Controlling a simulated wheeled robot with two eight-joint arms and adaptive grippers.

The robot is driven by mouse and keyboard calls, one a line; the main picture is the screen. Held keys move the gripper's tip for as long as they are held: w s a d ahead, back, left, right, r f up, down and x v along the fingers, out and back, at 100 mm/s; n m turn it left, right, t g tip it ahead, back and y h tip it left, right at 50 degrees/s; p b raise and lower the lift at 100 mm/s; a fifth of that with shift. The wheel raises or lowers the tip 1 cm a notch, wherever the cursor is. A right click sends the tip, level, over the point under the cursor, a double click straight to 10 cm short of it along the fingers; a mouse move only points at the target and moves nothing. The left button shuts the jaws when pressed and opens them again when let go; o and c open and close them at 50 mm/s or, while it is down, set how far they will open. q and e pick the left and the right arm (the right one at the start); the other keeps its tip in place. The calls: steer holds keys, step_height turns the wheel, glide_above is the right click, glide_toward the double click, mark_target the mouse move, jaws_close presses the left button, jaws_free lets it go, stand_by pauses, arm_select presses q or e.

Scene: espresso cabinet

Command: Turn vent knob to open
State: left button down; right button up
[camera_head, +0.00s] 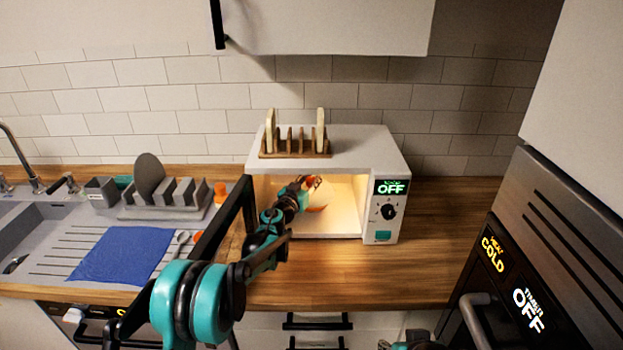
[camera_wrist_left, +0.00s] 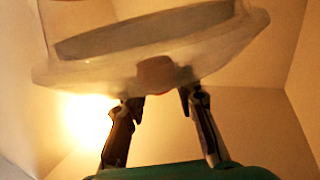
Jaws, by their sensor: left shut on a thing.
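A pale round dish or lid (camera_wrist_left: 215,50) fills the top of the left wrist view, inside the lit microwave (camera_head: 330,148). A small reddish-brown knob (camera_wrist_left: 155,73) sits at its near edge and looks like the vent knob. My left gripper (camera_wrist_left: 161,98) is at this knob, one finger on each side, shut on it. In the head view my left gripper (camera_head: 312,184) reaches through the open microwave door and hides most of the dish. A dark and teal part at the bottom edge looks like my right gripper (camera_head: 412,341); its fingers are not clear.
The open microwave door (camera_head: 228,215) stands left of my left forearm. The cavity walls are close around the gripper. A wooden rack (camera_head: 294,146) stands on the microwave. A dish rack (camera_head: 165,205) and blue cloth (camera_head: 120,254) lie left. The counter at right (camera_head: 450,220) is clear.

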mark_target(309, 181)
stand_by(0.3)
arm_select(q)
steer(key=c, duration=1.1)
jaws_free()
steer(key=shift+c, duration=0.2)
steer(key=shift+s, duration=0.1)
steer(key=v, duration=0.7)
steer(key=shift+s+a, duration=0.1)
steer(key=shift+a, duration=0.05)
